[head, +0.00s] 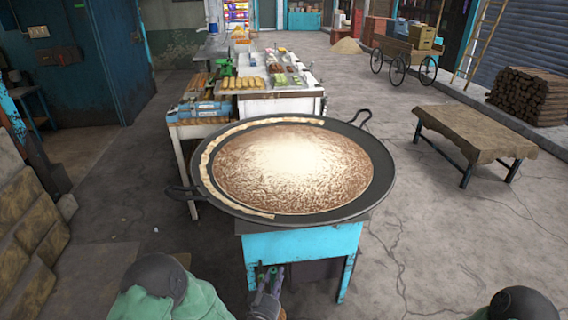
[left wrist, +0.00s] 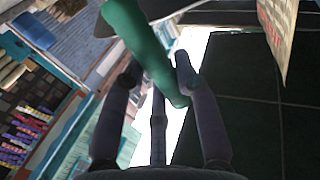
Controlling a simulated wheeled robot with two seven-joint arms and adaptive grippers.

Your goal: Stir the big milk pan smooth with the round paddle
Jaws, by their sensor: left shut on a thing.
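The big pan (head: 385,172) is wide, dark and shallow, with a looped handle at each side. It holds milk (head: 290,165), mottled brown with a pale bright middle. My left gripper (head: 268,276) is low in front of the pan's stand, below the rim. In the left wrist view its fingers (left wrist: 157,72) are shut on a green handle (left wrist: 145,45). A dark grey part shows at the handle's top edge; I cannot tell whether it is the round paddle's head. My right gripper is out of view.
The pan rests on a blue stand (head: 300,250) close in front of me. A food counter (head: 265,100) stands behind it. A cloth-covered bench (head: 475,130) is at the right. Stacked sacks (head: 30,225) line the left edge. The floor right of the stand is clear.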

